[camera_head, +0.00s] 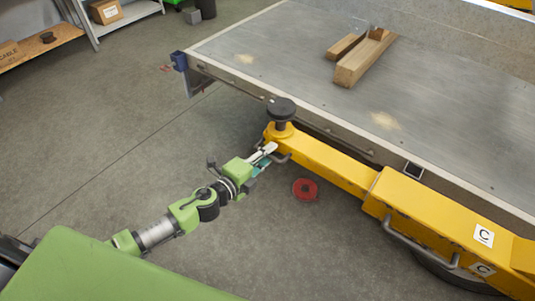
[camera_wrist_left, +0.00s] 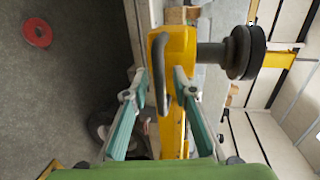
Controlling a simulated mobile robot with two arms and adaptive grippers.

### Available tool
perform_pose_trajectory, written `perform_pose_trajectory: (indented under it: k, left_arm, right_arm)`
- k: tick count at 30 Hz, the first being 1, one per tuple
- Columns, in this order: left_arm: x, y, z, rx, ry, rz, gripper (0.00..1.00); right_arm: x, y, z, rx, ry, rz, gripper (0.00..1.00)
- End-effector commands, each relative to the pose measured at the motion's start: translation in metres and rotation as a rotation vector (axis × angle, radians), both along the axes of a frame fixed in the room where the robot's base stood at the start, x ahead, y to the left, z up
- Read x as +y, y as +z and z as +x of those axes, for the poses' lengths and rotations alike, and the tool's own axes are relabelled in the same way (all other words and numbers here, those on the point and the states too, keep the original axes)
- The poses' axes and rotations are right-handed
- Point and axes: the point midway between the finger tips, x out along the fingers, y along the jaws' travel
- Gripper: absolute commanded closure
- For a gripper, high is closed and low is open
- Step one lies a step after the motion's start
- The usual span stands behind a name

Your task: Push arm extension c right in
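The yellow arm extension c (camera_head: 325,160) reaches out from a thicker yellow beam (camera_head: 430,215) marked with "C" labels. A black round pad (camera_head: 281,108) stands on a post at its outer end. A grey bar handle (camera_head: 283,158) sits on that end. In the left wrist view the handle (camera_wrist_left: 158,75) is a curved loop on the yellow end face. My left gripper (camera_head: 268,150) is at this end. In the left wrist view its fingers (camera_wrist_left: 160,80) are apart, with the handle between them; I cannot tell whether they touch it. My right gripper is not in view.
The trailer bed (camera_head: 460,110) lies beyond the extension, with wooden beams (camera_head: 365,60) on it. A red ring-shaped object (camera_head: 305,190) lies on the floor near the extension. A shelf (camera_head: 125,20) and a wooden bench (camera_head: 40,45) stand at the back left. The floor on the left is mostly clear.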

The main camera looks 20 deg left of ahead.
Motion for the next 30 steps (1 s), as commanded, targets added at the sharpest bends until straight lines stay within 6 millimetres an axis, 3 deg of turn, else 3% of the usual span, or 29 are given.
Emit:
perform_pose_trajectory:
  k: [3,6,7,17,23,30]
  left_arm:
    - [0.000,0.000,0.000,0.000,0.000,0.000,0.75]
    - [0.000,0.000,0.000,0.000,0.000,0.000,0.98]
    - [0.000,0.000,0.000,0.000,0.000,0.000,1.00]
    - [-0.008,0.000,-0.003,0.001,-0.001,-0.002,1.00]
    - [-0.046,0.001,-0.018,0.005,-0.010,-0.010,1.00]
    - [-0.115,0.001,-0.042,0.004,-0.012,-0.017,1.00]
  right_arm:
    - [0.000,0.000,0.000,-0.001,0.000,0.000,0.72]
    - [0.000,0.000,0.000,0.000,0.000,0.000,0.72]
    - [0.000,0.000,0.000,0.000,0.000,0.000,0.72]
    - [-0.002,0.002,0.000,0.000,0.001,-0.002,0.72]
    - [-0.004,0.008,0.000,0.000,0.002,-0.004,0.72]
    - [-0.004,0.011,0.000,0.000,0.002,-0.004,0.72]
